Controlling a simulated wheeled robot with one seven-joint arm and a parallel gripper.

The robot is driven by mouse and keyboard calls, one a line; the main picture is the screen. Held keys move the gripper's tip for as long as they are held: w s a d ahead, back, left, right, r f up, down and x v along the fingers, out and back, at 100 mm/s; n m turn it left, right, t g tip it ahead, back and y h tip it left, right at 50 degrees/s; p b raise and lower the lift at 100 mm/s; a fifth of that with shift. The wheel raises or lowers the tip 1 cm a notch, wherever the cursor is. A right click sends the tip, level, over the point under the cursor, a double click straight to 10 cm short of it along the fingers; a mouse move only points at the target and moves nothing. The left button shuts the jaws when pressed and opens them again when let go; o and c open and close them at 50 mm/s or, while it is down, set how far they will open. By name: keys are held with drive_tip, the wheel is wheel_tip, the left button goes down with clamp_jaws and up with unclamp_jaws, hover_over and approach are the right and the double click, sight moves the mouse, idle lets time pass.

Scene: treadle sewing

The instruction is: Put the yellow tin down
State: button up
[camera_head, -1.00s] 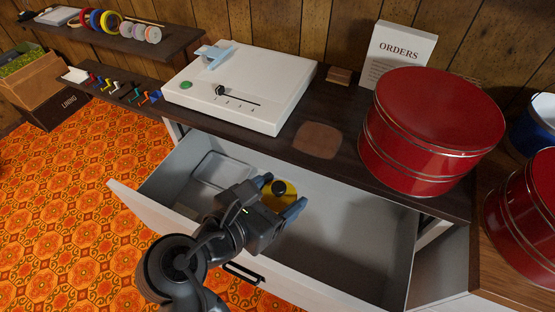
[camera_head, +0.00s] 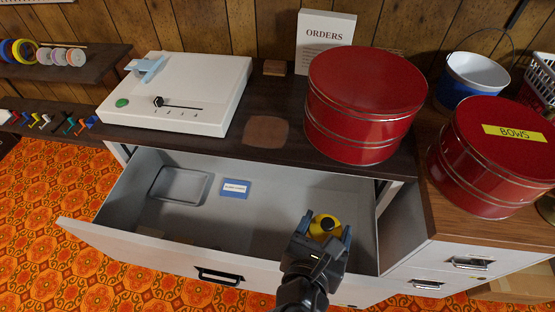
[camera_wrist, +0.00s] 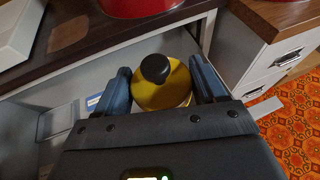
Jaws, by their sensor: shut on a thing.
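The yellow tin (camera_head: 325,227) has a black knob on its lid. It is held between the two fingers of my gripper (camera_head: 326,232), over the right part of the open drawer (camera_head: 270,222). In the wrist view, the yellow tin (camera_wrist: 163,92) sits between the blue-grey fingers of my gripper (camera_wrist: 160,95). The gripper is shut on it. The tin's underside is hidden, so I cannot tell whether it touches the drawer floor.
The drawer holds a grey tray (camera_head: 180,185) and a blue labelled card (camera_head: 235,188) at its left. The dark tabletop (camera_head: 225,146) carries a white control box (camera_head: 185,85), an ORDERS sign (camera_head: 323,32) and a red tin (camera_head: 362,100). A BOWS tin (camera_head: 490,160) stands right.

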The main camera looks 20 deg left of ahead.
drive_tip(key=w+d+f, duration=0.3)
drive_tip(key=d+f, duration=0.2)
drive_tip(key=d, duration=0.6)
drive_tip(key=w+d+f, duration=0.3)
drive_tip(key=d+f, duration=0.2)
drive_tip(key=d, duration=0.7)
drive_tip(key=shift+d+f, duration=0.15)
drive_tip(key=shift+d, duration=0.05)
